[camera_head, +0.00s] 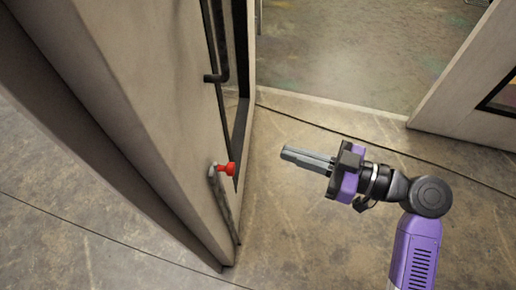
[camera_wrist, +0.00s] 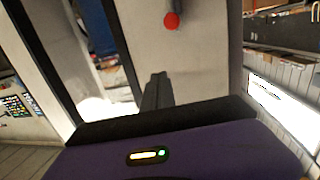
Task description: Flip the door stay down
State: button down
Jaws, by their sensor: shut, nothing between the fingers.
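The door stay (camera_head: 224,205) is a grey bar low on the face of the pale door (camera_head: 160,110). It lies along the door, with its lower end near the door's bottom edge. A red knob (camera_head: 231,169) sticks out to the right at its upper end. My gripper (camera_head: 287,155) is shut and empty, to the right of the red knob with a clear gap, pointing left toward the door. In the wrist view the shut fingers (camera_wrist: 158,78) point up the picture, and the red knob (camera_wrist: 171,20) shows beyond them, slightly right. The grey bar cannot be made out there.
A dark bent door handle (camera_head: 219,76) sits above the stay, beside the door's dark-framed window. The doorway behind opens onto a stained floor (camera_head: 355,50). A pale wall panel (camera_head: 465,90) stands at the right. The concrete floor (camera_head: 300,225) around my gripper is clear.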

jog(key=s+n+g, duration=0.1)
jog(key=s+a+n+g+y, duration=0.1)
jog(key=n, duration=0.1)
jog(key=shift+s+f, duration=0.2)
jog(key=shift+s, duration=0.2)
jog(key=shift+a, duration=0.2)
jog(key=w+a+f+p, duration=0.2)
jog(key=w+a+f, duration=0.2)
jog(key=a, duration=0.5)
jog(key=shift+a+f, duration=0.25)
jog(key=shift+f, duration=0.25)
jog(key=shift+f, duration=0.1)
notch_tip(320, 180, down, 5)
jog(key=b, duration=0.5)
